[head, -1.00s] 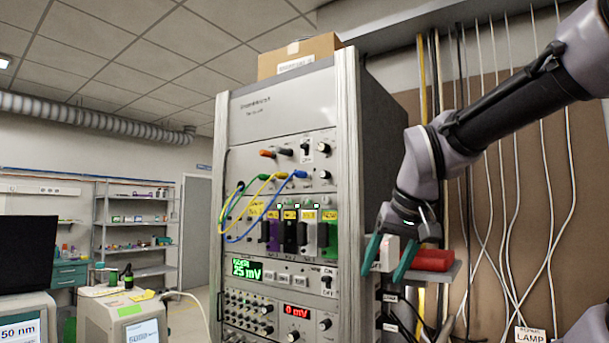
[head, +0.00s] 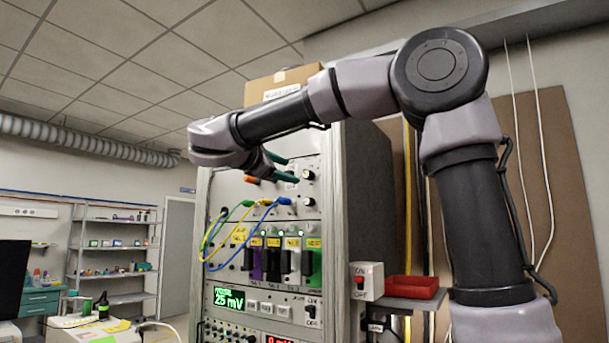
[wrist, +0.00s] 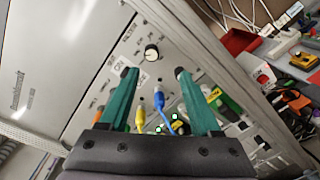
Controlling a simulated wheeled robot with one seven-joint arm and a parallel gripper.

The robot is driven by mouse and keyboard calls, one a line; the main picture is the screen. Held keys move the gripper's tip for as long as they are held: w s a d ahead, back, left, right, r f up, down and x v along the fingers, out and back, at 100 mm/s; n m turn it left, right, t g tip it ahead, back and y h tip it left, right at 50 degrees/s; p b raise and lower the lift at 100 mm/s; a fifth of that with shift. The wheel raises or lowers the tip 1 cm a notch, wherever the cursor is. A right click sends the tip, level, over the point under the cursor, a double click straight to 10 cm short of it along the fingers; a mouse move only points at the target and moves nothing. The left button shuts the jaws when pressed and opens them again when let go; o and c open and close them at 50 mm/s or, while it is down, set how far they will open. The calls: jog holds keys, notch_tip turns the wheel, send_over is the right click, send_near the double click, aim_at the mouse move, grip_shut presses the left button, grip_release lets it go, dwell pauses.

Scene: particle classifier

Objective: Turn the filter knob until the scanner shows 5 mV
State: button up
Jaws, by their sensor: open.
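The rack's green display (head: 229,298) reads 25 mV. Two black knobs with pale caps, an upper one (head: 308,174) and a lower one (head: 309,201), sit on the right of the rack's upper panels; I cannot read which is the filter knob. My gripper (head: 284,168) is in front of the upper panel, left of the upper knob, its teal fingers apart and empty. In the wrist view, one knob (wrist: 151,52) shows just beyond and between the open fingertips (wrist: 155,73), with no visible contact. The panel behind the fingers is partly hidden.
Green, yellow and blue cables (head: 243,218) loop below my gripper. Coloured modules (head: 285,260) sit lower on the rack. A white ON/OFF switch box (head: 368,281) and a red tray (head: 411,288) stand right of the rack. A cardboard box (head: 285,84) lies on top.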

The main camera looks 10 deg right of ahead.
aim_at(306, 174)
jog(key=x, duration=0.3)
jog(key=r+x, duration=0.1)
jog(key=x, duration=0.6)
jog(key=shift+w+a+r, duration=0.15)
jog(key=shift+w+a, duration=0.1)
jog(key=shift+w, duration=0.05)
grip_shut()
